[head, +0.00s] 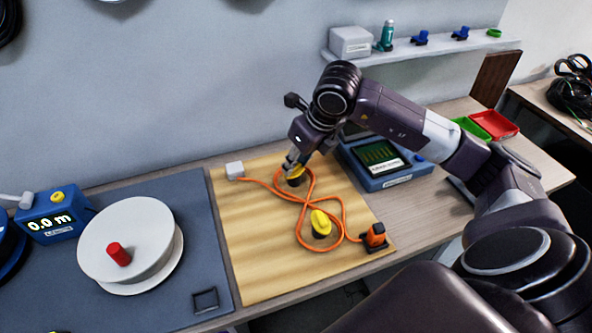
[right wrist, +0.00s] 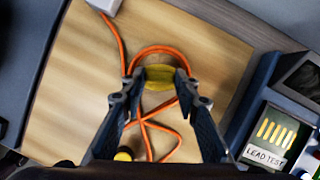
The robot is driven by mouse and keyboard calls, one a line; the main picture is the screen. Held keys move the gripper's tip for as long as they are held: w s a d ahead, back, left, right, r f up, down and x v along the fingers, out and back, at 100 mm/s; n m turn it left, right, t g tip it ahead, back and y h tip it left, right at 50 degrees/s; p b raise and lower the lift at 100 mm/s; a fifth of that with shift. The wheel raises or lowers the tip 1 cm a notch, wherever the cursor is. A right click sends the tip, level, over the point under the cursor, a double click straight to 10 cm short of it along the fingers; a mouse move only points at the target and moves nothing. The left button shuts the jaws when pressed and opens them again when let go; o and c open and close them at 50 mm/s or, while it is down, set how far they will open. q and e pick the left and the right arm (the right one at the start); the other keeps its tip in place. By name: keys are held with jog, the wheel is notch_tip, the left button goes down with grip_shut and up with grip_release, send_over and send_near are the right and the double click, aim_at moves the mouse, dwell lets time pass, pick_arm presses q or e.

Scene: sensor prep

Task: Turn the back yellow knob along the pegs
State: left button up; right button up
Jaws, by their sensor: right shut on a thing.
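The back yellow knob (head: 296,181) stands on the wooden board (head: 245,265), largely covered by my right gripper (head: 293,167) in the head view. In the right wrist view the back yellow knob (right wrist: 160,74) lies between the two fingertips of my right gripper (right wrist: 158,88), which is shut on it. The front yellow knob (head: 320,222) stands free on its dark round base nearer the board's front. An orange cable (head: 337,205) loops around both knobs and crosses itself between them. The pegs are not clearly visible. My left gripper is out of view.
The cable runs from a white block (head: 234,170) to an orange plug in a dark holder (head: 375,237). A blue lead tester (head: 390,180) stands close to the right of the board. A white reel (head: 130,240) stands on the grey mat at left.

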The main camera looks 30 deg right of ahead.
jog(key=n+b, duration=0.1)
jog(key=n+y+b, duration=0.1)
jog(key=shift+w+d+f+n, duration=0.1)
jog(key=shift+d+n, duration=0.1)
jog(key=shift+n, duration=0.2)
jog(key=n+y+b, duration=0.1)
jog(key=n, duration=0.2)
jog(key=shift+d+n+g, duration=0.1)
jog(key=shift+n+g, duration=0.2)
jog(key=shift+g, duration=0.1)
jog(key=n, duration=0.1)
jog(key=n+g+y, duration=0.1)
jog(key=n, duration=0.1)
jog(key=shift+w+d+r+n, duration=0.1)
jog(key=shift+w+r+n, duration=0.1)
jog(key=shift+n, duration=0.1)
jog(key=shift+w+n+g+y, duration=0.1)
jog(key=shift+n+g+y, duration=0.45)
jog(key=shift+n, duration=1.25)
jog(key=shift+g+h, duration=0.25)
jog(key=o, duration=1.1)
jog(key=shift+o, duration=0.2)
jog(key=v, duration=1.2)
jog(key=shift+d, duration=0.15)
